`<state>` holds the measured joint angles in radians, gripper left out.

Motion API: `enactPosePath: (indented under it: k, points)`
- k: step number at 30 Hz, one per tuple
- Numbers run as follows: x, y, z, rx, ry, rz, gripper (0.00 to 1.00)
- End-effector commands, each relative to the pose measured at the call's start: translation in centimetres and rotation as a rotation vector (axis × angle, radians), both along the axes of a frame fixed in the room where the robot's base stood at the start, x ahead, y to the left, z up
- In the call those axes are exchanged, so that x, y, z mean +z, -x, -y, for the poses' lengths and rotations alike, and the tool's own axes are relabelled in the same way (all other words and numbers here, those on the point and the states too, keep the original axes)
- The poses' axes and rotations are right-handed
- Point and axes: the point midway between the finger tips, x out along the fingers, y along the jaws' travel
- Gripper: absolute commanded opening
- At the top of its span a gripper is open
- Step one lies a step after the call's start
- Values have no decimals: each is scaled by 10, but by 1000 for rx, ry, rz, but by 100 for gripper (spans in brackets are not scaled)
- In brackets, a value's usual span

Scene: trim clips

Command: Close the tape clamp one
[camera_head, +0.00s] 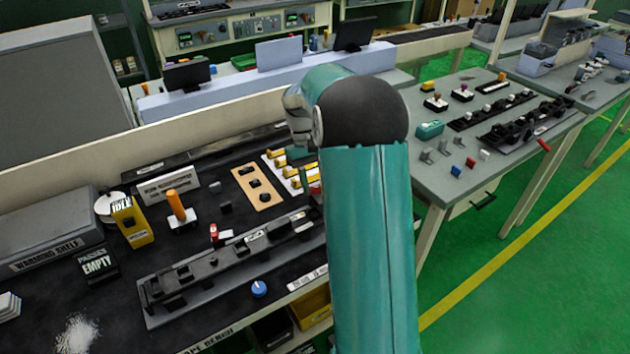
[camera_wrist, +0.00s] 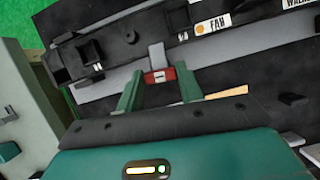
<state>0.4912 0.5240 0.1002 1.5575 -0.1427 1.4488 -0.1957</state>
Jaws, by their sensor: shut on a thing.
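In the wrist view, my gripper (camera_wrist: 160,84) has its two green fingers on either side of a red block (camera_wrist: 160,75) with a small pale mark, too small to read for sure. The fingers are shut on this red block, which I take to be the handle of tape clamp one. A grey plate (camera_wrist: 157,53) stands right behind it, against the long dark fixture (camera_wrist: 120,72). In the head view, my arm hides most of the gripper and the clamp. The long fixture (camera_head: 225,262) runs along the front of the black bench there.
An orange-handled tool (camera_head: 178,208), a yellow box (camera_head: 132,222) and a tan board with black pieces (camera_head: 257,187) stand on the bench. Yellow pieces (camera_head: 283,165) lie near my gripper. A blue knob (camera_head: 259,289) sits at the front. A grey table (camera_head: 440,185) stands to the right.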

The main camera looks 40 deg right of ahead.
Motion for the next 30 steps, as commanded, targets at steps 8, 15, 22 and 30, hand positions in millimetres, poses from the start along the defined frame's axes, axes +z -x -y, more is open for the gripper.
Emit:
enactPosePath:
  k: [8, 15, 22, 30]
  points:
    - [1, -1, 0, 95, 3, 7, 14]
    - [1, -2, 0, 114, 2, 7, 14]
    - [1, -2, 0, 114, 2, 7, 14]
    - [1, -1, 0, 113, 1, 4, 58]
